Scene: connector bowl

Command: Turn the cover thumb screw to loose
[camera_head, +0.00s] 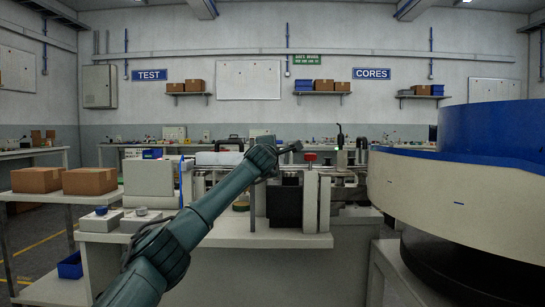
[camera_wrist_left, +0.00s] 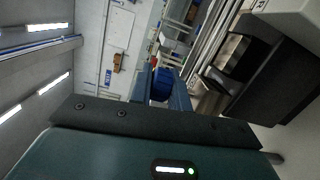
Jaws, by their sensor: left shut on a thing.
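My left gripper (camera_head: 295,147) reaches in from the lower left, over the machine on the bench, with its fingertips pointing right. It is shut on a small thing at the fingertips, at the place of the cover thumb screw. My right gripper is in neither view.
A red knob (camera_head: 310,157) stands just right of and below the fingertips, above a pale upright block (camera_head: 318,203). A large blue and cream bowl (camera_head: 460,185) fills the right side. Cardboard boxes (camera_head: 90,181) and a white bench (camera_head: 160,237) are at left.

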